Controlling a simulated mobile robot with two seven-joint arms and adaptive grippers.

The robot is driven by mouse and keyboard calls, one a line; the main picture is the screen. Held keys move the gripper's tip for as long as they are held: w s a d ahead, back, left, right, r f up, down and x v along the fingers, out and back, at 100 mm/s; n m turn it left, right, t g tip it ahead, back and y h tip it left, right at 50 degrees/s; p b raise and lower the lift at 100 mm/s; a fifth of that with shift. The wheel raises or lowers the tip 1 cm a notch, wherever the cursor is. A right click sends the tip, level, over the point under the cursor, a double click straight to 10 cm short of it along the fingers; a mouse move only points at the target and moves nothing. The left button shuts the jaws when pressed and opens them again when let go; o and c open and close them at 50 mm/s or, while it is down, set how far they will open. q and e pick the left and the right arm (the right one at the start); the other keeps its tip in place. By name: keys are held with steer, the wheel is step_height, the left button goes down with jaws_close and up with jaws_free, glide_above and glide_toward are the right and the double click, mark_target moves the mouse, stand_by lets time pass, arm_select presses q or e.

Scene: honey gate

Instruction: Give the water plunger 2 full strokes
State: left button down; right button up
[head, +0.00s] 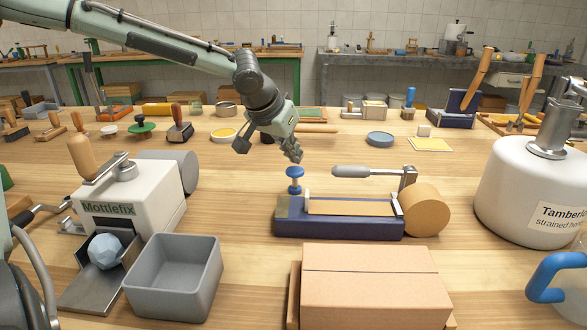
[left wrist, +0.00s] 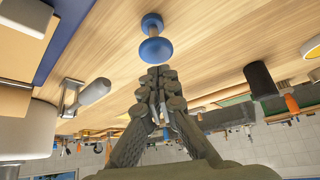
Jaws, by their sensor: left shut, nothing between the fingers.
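The water plunger (head: 295,178) is a blue knob on a short stem with a blue collar below it. It stands upright at the left back end of a dark blue tape dispenser (head: 340,227). It also shows in the left wrist view (left wrist: 154,48), just beyond the fingertips. My left gripper (head: 294,156) is shut and empty. It hangs close above the plunger's knob, with a small gap visible in the head view. In the left wrist view the closed fingertips (left wrist: 160,75) point toward the knob. My right gripper is not in view.
The dispenser carries a grey-handled lever (head: 360,171) and a tan roll (head: 425,209). A cardboard box (head: 375,290) is in front. A white Mottlefix machine (head: 140,195) and grey bin (head: 172,280) are left. A white honey tank (head: 525,190) is right. Small tools line the back.

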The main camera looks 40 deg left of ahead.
mark_target(293, 171)
arm_select(q)
steer(key=shift+r, duration=2.55)
steer(key=shift+f, duration=0.1)
